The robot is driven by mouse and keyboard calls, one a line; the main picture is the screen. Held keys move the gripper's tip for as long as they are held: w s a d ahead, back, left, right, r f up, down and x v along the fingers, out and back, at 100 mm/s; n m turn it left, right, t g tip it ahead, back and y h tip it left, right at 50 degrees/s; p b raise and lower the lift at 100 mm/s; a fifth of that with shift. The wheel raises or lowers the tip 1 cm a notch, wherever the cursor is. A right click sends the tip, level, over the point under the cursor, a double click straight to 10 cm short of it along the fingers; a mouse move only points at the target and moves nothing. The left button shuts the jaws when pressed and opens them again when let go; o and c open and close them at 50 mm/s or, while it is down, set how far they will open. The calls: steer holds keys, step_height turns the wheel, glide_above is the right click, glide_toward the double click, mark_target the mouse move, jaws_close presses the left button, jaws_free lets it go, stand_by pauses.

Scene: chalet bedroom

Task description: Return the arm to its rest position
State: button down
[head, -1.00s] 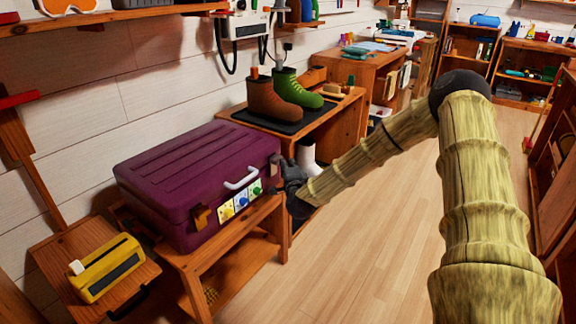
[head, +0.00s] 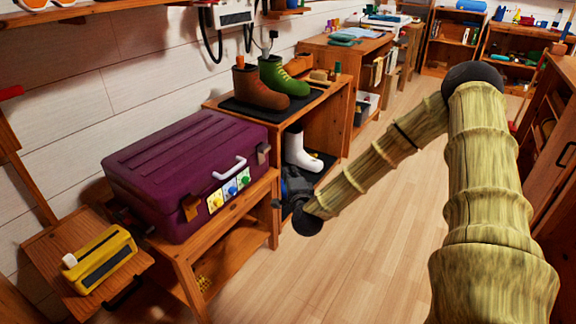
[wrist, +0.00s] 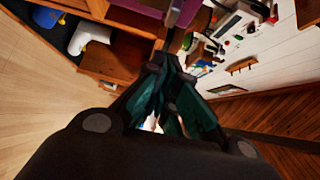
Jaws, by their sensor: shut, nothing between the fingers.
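My gripper (head: 283,203) is in the middle of the head view, at the end of my arm, just right of the low wooden stand's right edge. It is dark and partly hidden by my wrist there. In the wrist view my gripper (wrist: 172,85) shows with its fingers together and nothing between them. The purple case (head: 180,165) stands closed on the wooden stand (head: 232,240), left of my gripper and apart from it. The case has a pale handle and several coloured tags on its front.
A shelf unit (head: 338,125) behind my gripper carries a brown boot (head: 258,90) and a green boot (head: 283,76) on top, and a white boot (head: 300,153) inside. A yellow device (head: 100,258) sits at the lower left. The wooden floor (head: 375,235) below my arm is clear.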

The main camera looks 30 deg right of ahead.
steer(key=shift+s+a, duration=0.1)
steer(key=shift+s, duration=0.3)
steer(key=s+a+f+n+g+y, duration=0.3)
steer(key=s+a+f+n, duration=0.3)
steer(key=a+f, duration=0.35)
steer(key=s+a+f+n+g+y, duration=0.3)
steer(key=s+a+f+n+y, duration=0.15)
steer(key=a+f, duration=0.5)
steer(key=s+a+f+n+g, duration=0.2)
steer(key=s+f+n+g, duration=0.15)
steer(key=s, duration=0.45)
steer(key=s+a+f+n+g, duration=0.2)
steer(key=s+f, duration=0.2)
steer(key=s, duration=0.4)
steer(key=s+a+f+n+g, duration=0.2)
steer(key=s+f+n+g, duration=0.15)
steer(key=s, duration=0.45)
steer(key=s+n+g+p, duration=0.1)
steer(key=s+n+g, duration=0.1)
steer(key=s, duration=0.6)
step_height(320, 180, up, 22)
steer(key=p, duration=2.2)
steer(key=shift+w+d+h+p, duration=0.15)
steer(key=shift+d+h+p, duration=0.2)
steer(key=shift+d+h, duration=0.1)
